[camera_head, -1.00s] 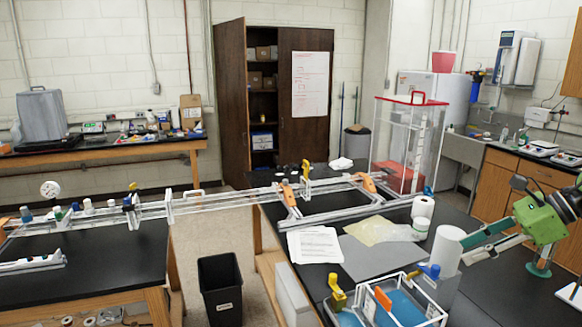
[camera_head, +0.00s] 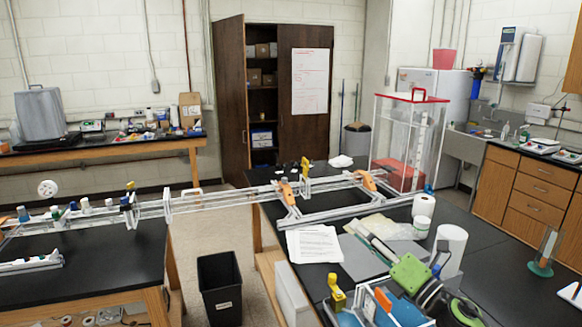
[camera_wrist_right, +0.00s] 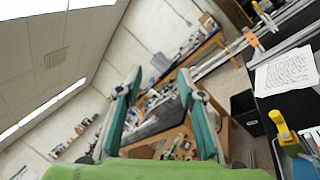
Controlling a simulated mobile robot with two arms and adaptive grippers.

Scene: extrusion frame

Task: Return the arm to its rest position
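My right gripper (camera_head: 364,236) is in the lower right of the head view, above the black right-hand table (camera_head: 480,235). Its green body is tilted and its fingers point up and to the left. In the right wrist view the two teal fingers (camera_wrist_right: 160,76) stand apart with nothing between them, so it is open and empty. The fingers pass in front of a grey sheet on the table in the head view; contact cannot be told. My left gripper is not in view.
A long metal extrusion frame (camera_head: 225,203) spans both tables. Paper rolls (camera_head: 451,246), a printed sheet (camera_head: 314,244) and blue-lined clear bins (camera_head: 400,311) lie around the right arm. A black waste bin (camera_head: 220,285) stands on the floor. The right table's far right is mostly clear.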

